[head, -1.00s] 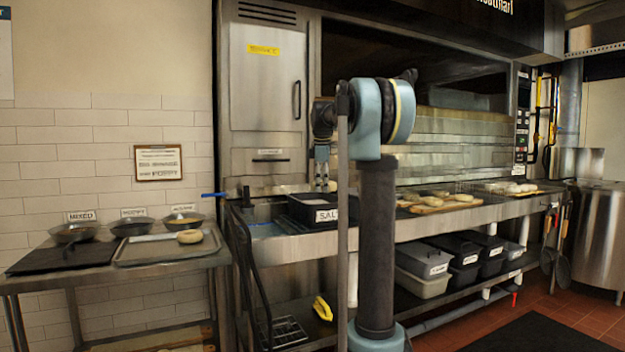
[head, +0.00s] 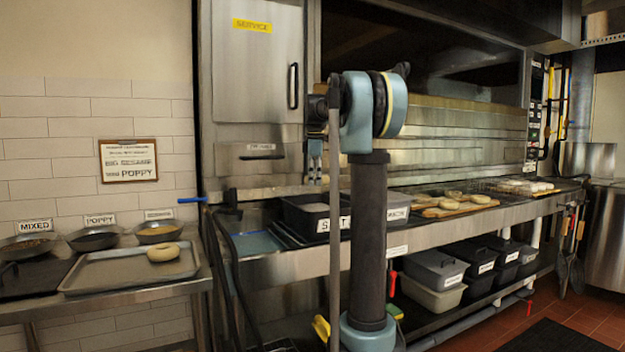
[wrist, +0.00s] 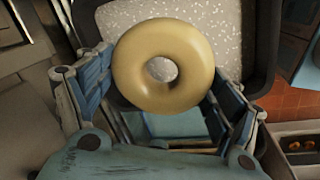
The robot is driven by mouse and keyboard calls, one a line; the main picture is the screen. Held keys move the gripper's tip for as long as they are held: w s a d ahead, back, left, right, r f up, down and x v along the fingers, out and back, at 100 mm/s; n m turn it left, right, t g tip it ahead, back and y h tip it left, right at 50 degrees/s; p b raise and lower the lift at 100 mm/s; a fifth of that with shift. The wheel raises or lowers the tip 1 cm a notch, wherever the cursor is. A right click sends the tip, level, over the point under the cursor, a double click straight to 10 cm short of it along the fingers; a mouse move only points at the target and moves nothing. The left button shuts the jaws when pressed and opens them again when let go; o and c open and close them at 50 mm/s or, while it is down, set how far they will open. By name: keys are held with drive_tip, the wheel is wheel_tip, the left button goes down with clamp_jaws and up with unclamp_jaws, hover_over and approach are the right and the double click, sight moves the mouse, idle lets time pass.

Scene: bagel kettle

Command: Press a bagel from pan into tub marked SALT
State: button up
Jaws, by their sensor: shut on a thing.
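My gripper (head: 315,180) hangs above the black tub (head: 292,212) marked SALT, whose label is partly hidden by my arm. In the wrist view the gripper's blue fingers are shut on a pale, smooth bagel (wrist: 135,65), seen from its flat side with white grains showing through its hole. Behind the bagel, the salt (wrist: 222,50) lies in the dark-rimmed tub. The bagel looks clear of the salt, but the exact gap cannot be told. Another bagel (head: 163,251) lies on the metal pan (head: 105,275) at left.
A grey tub (head: 370,210) stands right of the SALT tub, partly behind my arm. Bowls marked MIXED (head: 27,246) and POPPY (head: 93,239) stand behind the pan. Boards with bagels (head: 450,205) lie farther right on the counter. Lidded bins (head: 435,268) fill the shelf below.

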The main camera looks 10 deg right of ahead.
drive_tip(key=shift+f, duration=5.1)
drive_tip(key=shift+f, duration=0.3)
drive_tip(key=shift+r, duration=5.05)
